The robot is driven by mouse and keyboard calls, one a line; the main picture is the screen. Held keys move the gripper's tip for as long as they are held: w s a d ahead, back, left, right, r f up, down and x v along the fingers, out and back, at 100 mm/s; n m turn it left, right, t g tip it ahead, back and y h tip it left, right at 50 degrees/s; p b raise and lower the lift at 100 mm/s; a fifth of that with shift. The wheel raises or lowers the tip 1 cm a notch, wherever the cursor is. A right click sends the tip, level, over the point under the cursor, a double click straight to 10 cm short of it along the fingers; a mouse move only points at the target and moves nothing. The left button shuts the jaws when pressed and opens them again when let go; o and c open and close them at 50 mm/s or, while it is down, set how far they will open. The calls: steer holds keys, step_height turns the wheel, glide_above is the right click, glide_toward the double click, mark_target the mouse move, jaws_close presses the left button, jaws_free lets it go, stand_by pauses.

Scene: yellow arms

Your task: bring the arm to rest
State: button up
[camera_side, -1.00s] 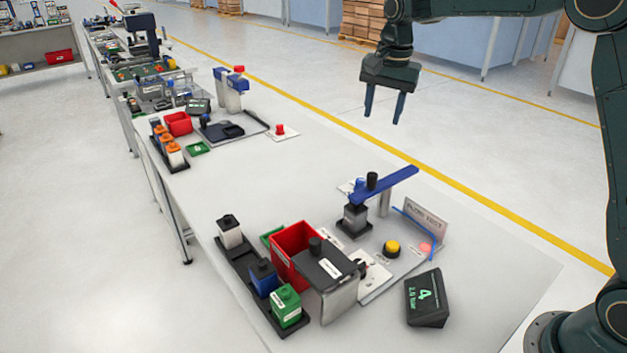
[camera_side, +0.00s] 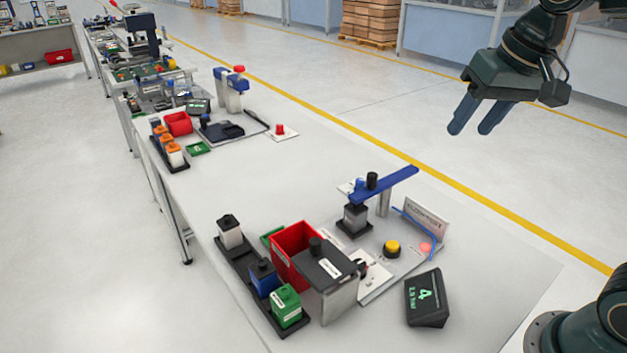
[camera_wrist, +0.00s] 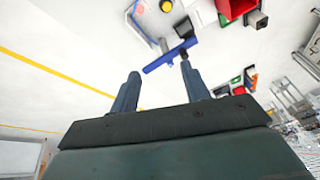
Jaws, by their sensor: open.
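My gripper (camera_side: 476,117) is open and empty, with its two blue fingers apart. In the side view it hangs high at the upper right, well clear of the bench and touching nothing. In the wrist view the fingers of my gripper (camera_wrist: 160,80) point towards the bench from above. Most of my arm is outside the side view; my base shows at the lower right corner.
The bench (camera_side: 225,185) holds a test fixture with a blue bar (camera_side: 385,182), a yellow button (camera_side: 392,249), a dark display (camera_side: 427,298), a red bin (camera_side: 290,250) and a black tray with coloured blocks (camera_side: 290,325). Another station stands farther back. The air around my gripper is clear.

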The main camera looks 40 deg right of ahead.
steer(key=s+a+f+n+t, duration=0.1)
steer(key=s+f+n, duration=0.3)
steer(key=s, duration=0.7)
steer(key=shift+s+f+t, duration=0.25)
steer(key=shift+f+t, duration=0.05)
steer(key=shift+f, duration=0.15)
